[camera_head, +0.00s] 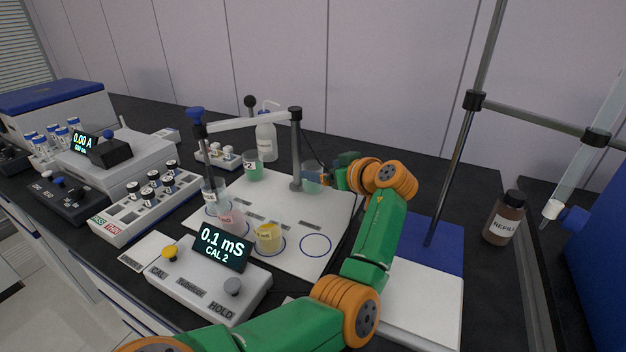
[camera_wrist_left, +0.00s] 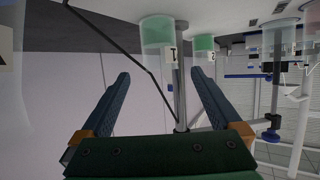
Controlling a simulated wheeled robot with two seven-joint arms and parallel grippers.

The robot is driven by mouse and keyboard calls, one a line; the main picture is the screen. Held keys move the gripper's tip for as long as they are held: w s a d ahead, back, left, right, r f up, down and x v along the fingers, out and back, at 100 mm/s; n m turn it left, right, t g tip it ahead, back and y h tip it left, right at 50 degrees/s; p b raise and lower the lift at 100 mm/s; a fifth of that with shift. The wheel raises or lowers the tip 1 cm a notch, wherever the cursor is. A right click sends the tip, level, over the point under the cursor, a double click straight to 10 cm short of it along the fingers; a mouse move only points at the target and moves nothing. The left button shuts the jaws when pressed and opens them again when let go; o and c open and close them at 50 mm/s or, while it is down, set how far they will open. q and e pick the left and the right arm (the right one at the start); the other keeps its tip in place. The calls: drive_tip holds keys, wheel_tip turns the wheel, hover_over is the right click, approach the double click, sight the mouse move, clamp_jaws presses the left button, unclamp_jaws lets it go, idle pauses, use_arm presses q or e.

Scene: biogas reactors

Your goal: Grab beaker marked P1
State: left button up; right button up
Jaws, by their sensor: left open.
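A clear beaker with pale green liquid (camera_head: 312,178) stands at the back right of the white board, beside the dark upright post. In the left wrist view, turned upside down, this beaker (camera_wrist_left: 157,32) has a small tag whose mark I cannot read surely. A second green beaker (camera_head: 253,166) stands farther left; its tag seems to end in 2, and it also shows in the wrist view (camera_wrist_left: 204,42). My left gripper (camera_head: 328,177) is just right of the first beaker. In the wrist view its open, empty fingers (camera_wrist_left: 160,76) point toward that beaker, apart from it. My right gripper is out of view.
The white board (camera_head: 335,215) also holds a yellow beaker (camera_head: 268,238) and a pink beaker (camera_head: 231,218). The post (camera_head: 296,150) with its probe arm stands close to the first beaker. A meter (camera_head: 215,280) is in front. A stand base (camera_head: 425,295) is at right.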

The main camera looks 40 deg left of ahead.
sight(308, 167)
use_arm(q)
drive_tip(key=x, duration=0.3)
drive_tip(key=shift+a+f, duration=0.25)
drive_tip(key=shift+d, duration=0.1)
drive_tip(key=c, duration=1.5)
drive_tip(key=shift+r, duration=0.1)
